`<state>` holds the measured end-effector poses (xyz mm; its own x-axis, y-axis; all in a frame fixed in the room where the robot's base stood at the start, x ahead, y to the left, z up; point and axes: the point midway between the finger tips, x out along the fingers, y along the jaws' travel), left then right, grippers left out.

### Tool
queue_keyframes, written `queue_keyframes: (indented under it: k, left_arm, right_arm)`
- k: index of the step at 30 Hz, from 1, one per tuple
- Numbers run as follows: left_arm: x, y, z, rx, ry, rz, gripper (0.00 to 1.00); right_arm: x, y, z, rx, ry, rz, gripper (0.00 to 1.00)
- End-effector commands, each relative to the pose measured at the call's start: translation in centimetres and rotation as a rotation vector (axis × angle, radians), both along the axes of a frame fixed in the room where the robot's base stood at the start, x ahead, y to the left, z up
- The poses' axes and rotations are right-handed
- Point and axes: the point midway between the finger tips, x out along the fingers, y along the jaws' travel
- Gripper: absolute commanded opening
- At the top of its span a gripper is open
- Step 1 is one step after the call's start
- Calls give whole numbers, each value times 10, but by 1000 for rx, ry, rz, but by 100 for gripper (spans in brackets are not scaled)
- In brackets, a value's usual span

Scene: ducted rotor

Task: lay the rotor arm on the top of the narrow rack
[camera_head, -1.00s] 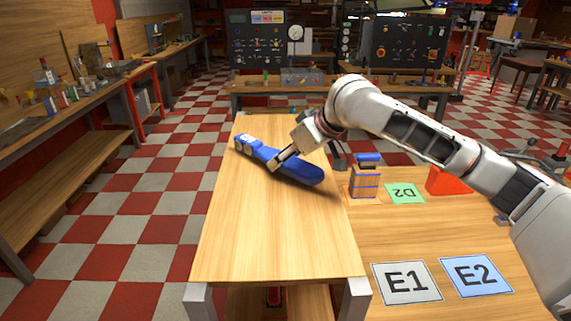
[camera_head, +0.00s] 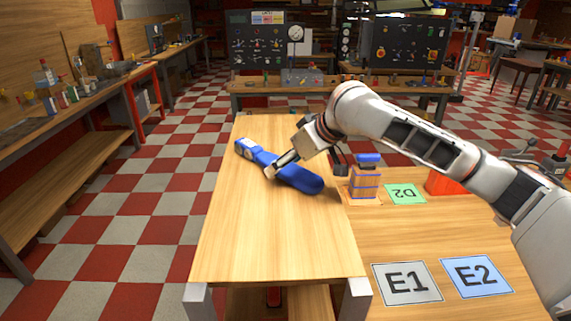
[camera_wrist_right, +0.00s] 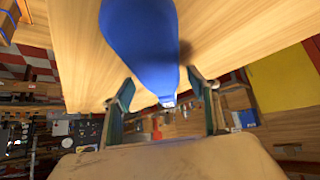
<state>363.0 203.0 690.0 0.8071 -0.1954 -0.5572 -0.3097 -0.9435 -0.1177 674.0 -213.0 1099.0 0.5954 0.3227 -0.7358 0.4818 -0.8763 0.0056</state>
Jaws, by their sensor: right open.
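The blue rotor arm (camera_head: 300,178) lies flat across the wooden top of the narrow rack (camera_head: 270,235), in its far half. It slants from upper left to lower right in the head view. My right gripper (camera_head: 271,170) is at the middle of the rotor arm, low over the top. In the right wrist view the rotor arm (camera_wrist_right: 140,45) runs between the two open fingers of my right gripper (camera_wrist_right: 162,98), with visible gaps beside it. Contact with the fingers cannot be made out. My left gripper is not in view.
Right of the rack is a wooden table with a green D2 card (camera_head: 404,194), a grey E1 card (camera_head: 407,283) and a blue E2 card (camera_head: 477,276). A blue-banded block (camera_head: 366,182) and a red object (camera_head: 445,182) stand there. The rack's near half is clear.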

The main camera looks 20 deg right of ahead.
Motion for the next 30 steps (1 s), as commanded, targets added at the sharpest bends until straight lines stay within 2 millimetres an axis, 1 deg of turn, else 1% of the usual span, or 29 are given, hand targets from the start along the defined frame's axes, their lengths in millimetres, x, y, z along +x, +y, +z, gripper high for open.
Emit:
queue_keyframes:
  k: [1,5,9,15,21,24,30]
  left_arm:
    - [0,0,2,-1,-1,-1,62]
    - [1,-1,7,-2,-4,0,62]
    - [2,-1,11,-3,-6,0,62]
    - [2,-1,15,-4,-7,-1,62]
    - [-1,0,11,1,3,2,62]
    - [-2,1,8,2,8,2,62]
    - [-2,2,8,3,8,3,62]
  right_arm:
    - [-4,-3,7,0,-4,-1,59]
    - [-18,-12,26,-1,-5,-1,59]
    - [-36,-21,48,-1,-5,-1,59]
    - [-58,-32,73,-2,-3,-1,59]
    - [-68,-37,85,-1,-2,0,59]
    - [-70,-38,87,0,0,0,59]
    - [-70,-38,87,0,0,0,59]
